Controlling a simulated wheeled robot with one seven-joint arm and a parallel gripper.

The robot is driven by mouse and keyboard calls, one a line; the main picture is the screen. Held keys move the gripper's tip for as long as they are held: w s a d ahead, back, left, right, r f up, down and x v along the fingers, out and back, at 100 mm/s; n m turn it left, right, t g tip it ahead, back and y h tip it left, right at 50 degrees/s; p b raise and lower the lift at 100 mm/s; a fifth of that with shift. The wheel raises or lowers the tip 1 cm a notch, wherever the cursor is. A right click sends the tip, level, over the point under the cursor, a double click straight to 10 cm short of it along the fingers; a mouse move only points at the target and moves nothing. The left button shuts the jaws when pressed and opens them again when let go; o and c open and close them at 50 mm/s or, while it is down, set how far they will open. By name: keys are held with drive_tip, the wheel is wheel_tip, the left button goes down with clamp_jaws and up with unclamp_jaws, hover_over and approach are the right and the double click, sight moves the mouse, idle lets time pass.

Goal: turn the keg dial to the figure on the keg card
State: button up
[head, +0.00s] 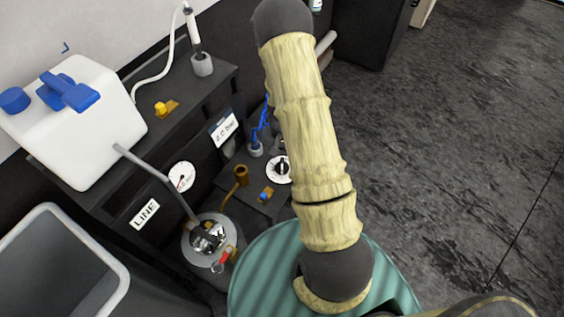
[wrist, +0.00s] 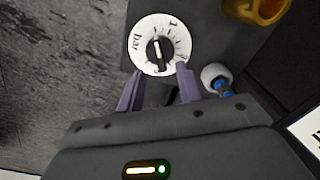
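The keg dial (wrist: 144,53) is a white disc with a black bar knob (wrist: 158,54), marked "bar" and with figures around its rim. In the wrist view the knob's pale line runs roughly up and down; I cannot tell its exact reading. The dial also shows in the head view (head: 286,177), just left of my arm. The white keg card (head: 224,127) reads "2.0 bar". My gripper (wrist: 159,72) is open, its purple fingers apart on either side of the knob's lower end. I see no contact. In the head view my arm hides the gripper.
A steel-topped keg (head: 207,237) with a red-tagged fitting, a round gauge (head: 182,177) and a "LINE" card (head: 144,214) are left of the dial. A brass fitting (head: 240,175) and a blue-capped fitting (head: 266,194) stand close to it. Open floor (head: 450,150) lies right.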

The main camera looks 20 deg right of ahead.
sight(282, 164)
wheel_tip(282, 164, down, 6)
drive_tip(key=shift+f, duration=0.15)
idle(0.3)
clamp_jaws()
